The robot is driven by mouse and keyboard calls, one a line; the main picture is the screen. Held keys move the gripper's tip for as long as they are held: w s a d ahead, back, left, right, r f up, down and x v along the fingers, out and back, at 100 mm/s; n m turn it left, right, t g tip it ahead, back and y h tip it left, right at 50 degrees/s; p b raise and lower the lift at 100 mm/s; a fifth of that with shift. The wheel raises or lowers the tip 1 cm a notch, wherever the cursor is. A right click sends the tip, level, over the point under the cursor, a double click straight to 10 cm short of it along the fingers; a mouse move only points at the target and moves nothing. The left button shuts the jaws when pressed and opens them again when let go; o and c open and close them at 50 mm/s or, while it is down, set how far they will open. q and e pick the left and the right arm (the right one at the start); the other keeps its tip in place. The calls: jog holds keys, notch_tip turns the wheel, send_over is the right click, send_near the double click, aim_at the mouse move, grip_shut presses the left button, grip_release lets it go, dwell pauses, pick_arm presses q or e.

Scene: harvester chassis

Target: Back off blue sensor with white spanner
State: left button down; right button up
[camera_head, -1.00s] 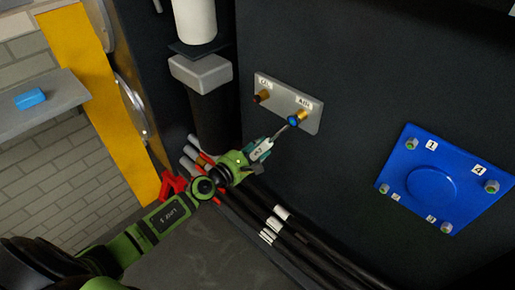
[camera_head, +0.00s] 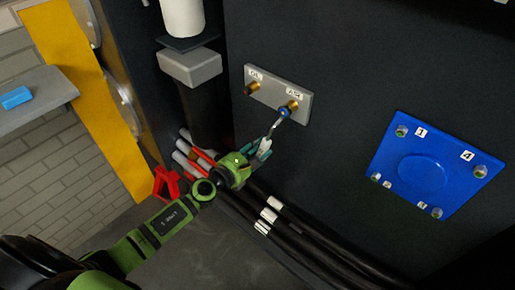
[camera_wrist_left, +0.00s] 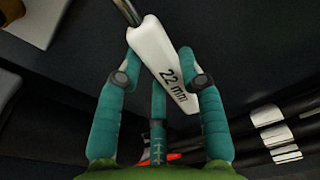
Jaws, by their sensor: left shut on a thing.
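The blue sensor (camera_head: 283,112) sits in a brass fitting at the right end of a small grey plate (camera_head: 268,88), under a white label. My left gripper (camera_head: 260,151) is below it, shut on the white handle of the spanner (camera_head: 266,146). In the left wrist view, the spanner (camera_wrist_left: 165,62) reads "22 mm" and its handle lies between the teal fingers (camera_wrist_left: 160,95). Its metal shank points up to the sensor, and its tip meets the sensor in the head view. I cannot tell whether the jaw is around it. My right gripper is not in view.
A second brass fitting (camera_head: 252,88) is at the plate's left end. A blue panel (camera_head: 420,175) with several bolts is at the right. Black cables (camera_head: 300,240) with white bands run below my gripper. A red part (camera_head: 166,184) and a grey block (camera_head: 190,66) stand left of it.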

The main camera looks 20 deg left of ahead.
pick_arm(q)
jog(key=shift+s+d+f+n, duration=0.15)
jog(key=shift+s+d+n, duration=0.1)
jog(key=shift+d+n, duration=0.45)
jog(key=shift+s+d+f+n, duration=0.2)
jog(key=shift+d+n, duration=0.3)
jog(key=shift+d, duration=0.35)
jog(key=shift+s+d+r+n+h+p, duration=0.15)
jog(key=shift+s+d+n+p, duration=0.15)
jog(key=shift+d+n, duration=0.4)
jog(key=shift+s+d+f+n+h+p, duration=0.15)
jog(key=shift+s+d+n+p, duration=0.25)
jog(key=shift+d, duration=0.5)
jog(key=shift+w, duration=0.1)
jog(key=shift+r, duration=0.1)
jog(key=shift+s+d+r+n+h+p, duration=0.2)
jog(key=shift+s+d+n+p, duration=0.1)
jog(key=shift+d+n, duration=0.4)
jog(key=shift+s+d+r+n+h+p, duration=0.1)
jog(key=shift+s+d+r+n+p, duration=0.15)
jog(key=shift+d+n, duration=0.45)
jog(key=shift+d, duration=0.2)
